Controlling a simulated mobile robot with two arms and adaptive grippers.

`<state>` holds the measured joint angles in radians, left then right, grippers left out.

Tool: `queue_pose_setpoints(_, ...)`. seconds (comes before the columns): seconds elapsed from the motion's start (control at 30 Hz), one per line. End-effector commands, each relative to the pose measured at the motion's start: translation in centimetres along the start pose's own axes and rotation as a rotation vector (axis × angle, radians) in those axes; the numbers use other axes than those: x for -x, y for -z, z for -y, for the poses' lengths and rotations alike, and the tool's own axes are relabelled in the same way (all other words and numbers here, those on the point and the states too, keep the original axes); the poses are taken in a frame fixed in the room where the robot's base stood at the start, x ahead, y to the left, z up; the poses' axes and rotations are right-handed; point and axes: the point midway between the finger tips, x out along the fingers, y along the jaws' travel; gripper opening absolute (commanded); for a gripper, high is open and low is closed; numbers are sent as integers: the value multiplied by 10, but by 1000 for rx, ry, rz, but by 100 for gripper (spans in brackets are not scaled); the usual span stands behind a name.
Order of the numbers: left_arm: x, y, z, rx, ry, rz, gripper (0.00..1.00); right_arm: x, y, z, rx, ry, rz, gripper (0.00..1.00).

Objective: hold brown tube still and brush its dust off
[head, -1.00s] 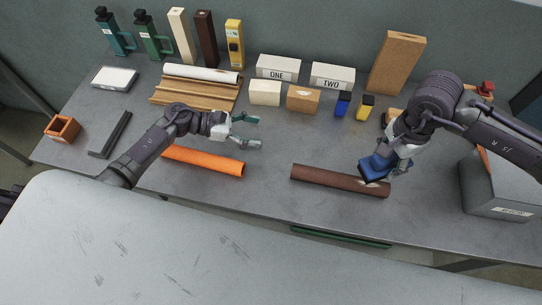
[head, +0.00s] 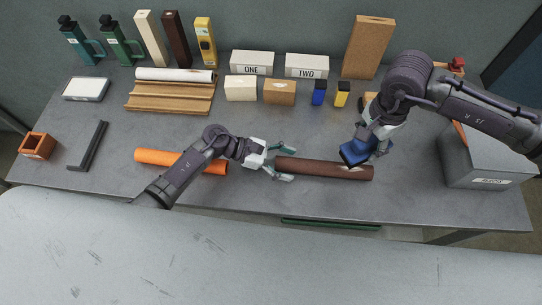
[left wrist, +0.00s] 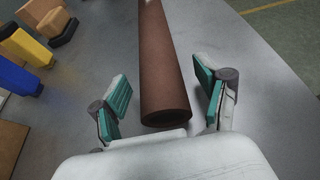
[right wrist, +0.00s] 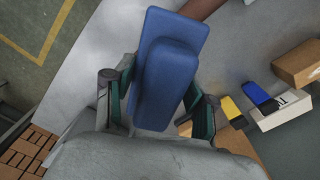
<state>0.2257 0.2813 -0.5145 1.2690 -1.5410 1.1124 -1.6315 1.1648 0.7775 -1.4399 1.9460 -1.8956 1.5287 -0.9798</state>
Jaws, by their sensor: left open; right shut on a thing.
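The brown tube (head: 322,169) lies across the table, with a pale dusty patch near its right end. In the left wrist view the tube (left wrist: 166,70) runs away from me, its near open end between my fingers. My left gripper (head: 284,163) is open around the tube's left end, its fingers apart from the tube on both sides. My right gripper (head: 376,152) is shut on a blue brush (head: 355,153), held at the tube's right end over the dusty patch. The blue brush (right wrist: 165,75) fills the middle of the right wrist view; whether its underside touches the tube is hidden.
An orange tube (head: 160,157) lies left, partly behind my left arm. Boxes labelled ONE (head: 252,63) and TWO (head: 306,65) stand at the back. A grey bin (head: 485,165) stands at the right. The table in front of the brown tube is clear.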

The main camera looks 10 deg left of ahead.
Motion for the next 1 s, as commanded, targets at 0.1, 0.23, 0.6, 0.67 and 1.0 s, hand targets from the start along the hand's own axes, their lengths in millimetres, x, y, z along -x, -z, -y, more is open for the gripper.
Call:
queue_pose_setpoints(0.1, -13, 0, 0, 0, -1, 1, 75, 0, 0, 0, 0, 1, 0, 23)
queue_pose_setpoints(0.23, -20, 0, 0, 0, -1, 0, 75, 0, 0, 0, 0, 1, 0, 23)
queue_pose_setpoints(0.6, -21, 0, 0, 0, -1, 0, 61, 0, 0, 0, 0, 1, 0, 23)
queue_pose_setpoints(0.67, -21, 0, 0, 0, -1, 0, 51, 0, 0, 0, 0, 1, 0, 23)
queue_pose_setpoints(1.0, -20, 0, 0, 1, -1, 0, 0, 0, 0, 0, 0, 1, 0, 23)
